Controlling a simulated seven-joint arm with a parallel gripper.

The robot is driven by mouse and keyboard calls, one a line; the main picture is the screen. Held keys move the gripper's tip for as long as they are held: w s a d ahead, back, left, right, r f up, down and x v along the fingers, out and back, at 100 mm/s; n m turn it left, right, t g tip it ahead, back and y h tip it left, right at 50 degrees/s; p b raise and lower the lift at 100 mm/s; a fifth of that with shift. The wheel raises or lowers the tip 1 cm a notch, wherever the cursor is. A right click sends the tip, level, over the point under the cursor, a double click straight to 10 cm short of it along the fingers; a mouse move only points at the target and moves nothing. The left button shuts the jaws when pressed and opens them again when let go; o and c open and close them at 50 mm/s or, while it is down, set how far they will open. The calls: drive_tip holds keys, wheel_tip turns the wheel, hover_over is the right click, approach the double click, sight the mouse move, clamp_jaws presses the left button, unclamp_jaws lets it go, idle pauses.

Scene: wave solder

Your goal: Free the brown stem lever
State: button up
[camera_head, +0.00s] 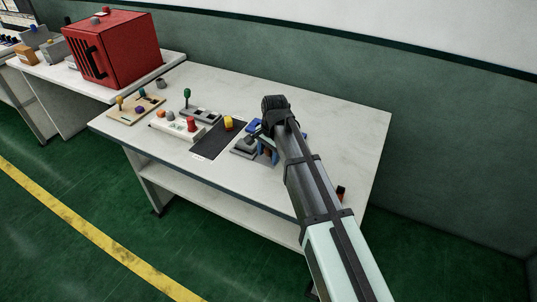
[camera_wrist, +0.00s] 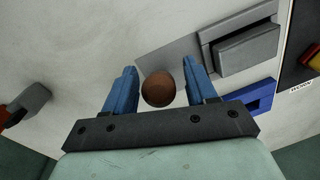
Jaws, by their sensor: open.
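A round brown knob (camera_wrist: 158,89), which looks like the top of the brown stem lever, shows in the wrist view between the two blue fingers of my gripper (camera_wrist: 160,72). The fingers stand apart, one on each side of the knob, with a visible gap on both sides. A flat grey plate (camera_wrist: 170,58) lies beyond the knob; the stem below it is hidden.
A grey block (camera_wrist: 247,48) and a blue part (camera_wrist: 260,97) sit close to the right finger. A red and grey item (camera_wrist: 25,107) lies to the left. In the head view, a green-topped lever (camera_head: 187,93), a yellow knob (camera_head: 228,123) and a wooden board (camera_head: 128,115) stand farther left.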

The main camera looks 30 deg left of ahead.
drive_tip(key=shift+f, duration=0.25)
clamp_jaws()
idle(0.5)
